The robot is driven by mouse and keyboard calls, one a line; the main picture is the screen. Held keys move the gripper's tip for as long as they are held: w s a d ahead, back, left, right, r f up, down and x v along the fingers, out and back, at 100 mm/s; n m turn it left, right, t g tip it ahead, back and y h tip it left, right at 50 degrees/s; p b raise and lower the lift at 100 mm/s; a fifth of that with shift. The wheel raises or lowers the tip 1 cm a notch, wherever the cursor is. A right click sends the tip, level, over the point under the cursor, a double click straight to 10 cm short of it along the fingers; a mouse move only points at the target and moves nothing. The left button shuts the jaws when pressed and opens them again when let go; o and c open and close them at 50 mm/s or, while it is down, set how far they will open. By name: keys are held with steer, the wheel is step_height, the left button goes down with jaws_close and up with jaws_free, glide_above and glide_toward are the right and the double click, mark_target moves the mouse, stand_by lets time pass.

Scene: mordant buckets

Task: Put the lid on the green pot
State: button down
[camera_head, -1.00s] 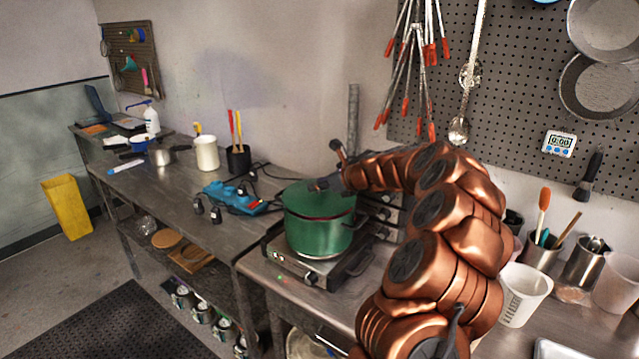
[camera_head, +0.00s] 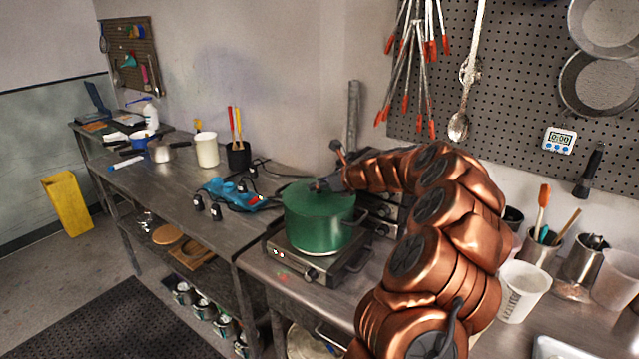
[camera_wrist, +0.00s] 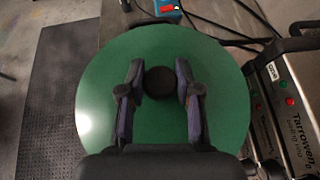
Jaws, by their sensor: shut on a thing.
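The green pot (camera_head: 316,232) stands upright on a hot plate near the middle of the head view. Its green lid (camera_head: 305,198) lies level on the pot's rim, with no gap visible between them from this side. My gripper (camera_head: 325,185) is above the lid and shut on its dark knob. In the wrist view my gripper (camera_wrist: 160,72) has one finger on each side of the round black knob (camera_wrist: 160,82). The lid (camera_wrist: 105,115) fills the middle of that view and hides the pot beneath it.
The hot plate (camera_head: 290,262) sits on the metal counter, with metal appliances behind the pot. A blue device with cables (camera_head: 235,195) is to the left. A white beaker (camera_head: 522,290) and utensil holders stand to the right of my arm.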

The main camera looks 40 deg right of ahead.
steer(key=shift+f, duration=0.1)
steer(key=c, duration=0.7)
jaws_free()
steer(key=v, duration=1.2)
